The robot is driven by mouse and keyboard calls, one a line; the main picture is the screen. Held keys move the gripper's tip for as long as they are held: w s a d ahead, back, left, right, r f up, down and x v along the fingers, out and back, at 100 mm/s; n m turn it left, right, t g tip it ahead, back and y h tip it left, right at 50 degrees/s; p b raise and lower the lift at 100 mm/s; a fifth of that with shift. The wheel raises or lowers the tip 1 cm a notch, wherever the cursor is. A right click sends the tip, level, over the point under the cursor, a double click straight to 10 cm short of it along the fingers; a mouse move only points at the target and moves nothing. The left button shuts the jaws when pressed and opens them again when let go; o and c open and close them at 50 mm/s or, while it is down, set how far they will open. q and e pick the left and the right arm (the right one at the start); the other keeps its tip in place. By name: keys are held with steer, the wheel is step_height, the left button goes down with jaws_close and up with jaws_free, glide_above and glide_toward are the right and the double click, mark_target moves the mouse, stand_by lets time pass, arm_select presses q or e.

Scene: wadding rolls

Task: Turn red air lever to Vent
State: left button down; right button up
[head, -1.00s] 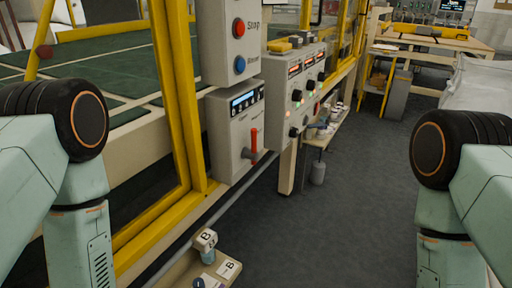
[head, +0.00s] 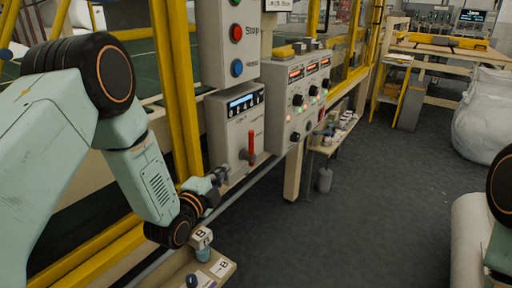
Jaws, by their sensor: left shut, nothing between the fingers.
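The red air lever (head: 252,146) stands upright on the front of a grey box (head: 226,125) with a small lit display, on the yellow-framed machine. Its pivot is at the lower right of the box front; the lettering beside it is too small to read. My left gripper (head: 219,176) is shut and empty, just below and left of the lever, close to the box's lower edge and apart from the lever. My right gripper is outside the view; only part of my right arm shows at the right edge.
Above the box is a panel with a red Stop button (head: 236,33) and a blue button (head: 237,68). A knob panel (head: 298,92) stands to the right. A low shelf (head: 222,268) with labelled bottles lies below my left wrist. The grey floor (head: 340,220) is clear.

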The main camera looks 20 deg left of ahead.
arm_select(q)
steer(key=m, duration=0.2)
steer(key=b, duration=0.4)
glide_toward(250, 141)
steer(key=w, duration=0.4)
steer(key=w+d, duration=0.1)
steer(key=w, duration=0.1)
steer(key=shift+w+f, duration=0.3)
steer(key=shift+w, duration=0.1)
steer(key=shift+r, duration=0.1)
steer(key=shift+r+p, duration=0.2)
steer(key=shift+p, duration=0.2)
steer(key=shift+w+f, duration=0.1)
steer(key=shift+w, duration=0.05)
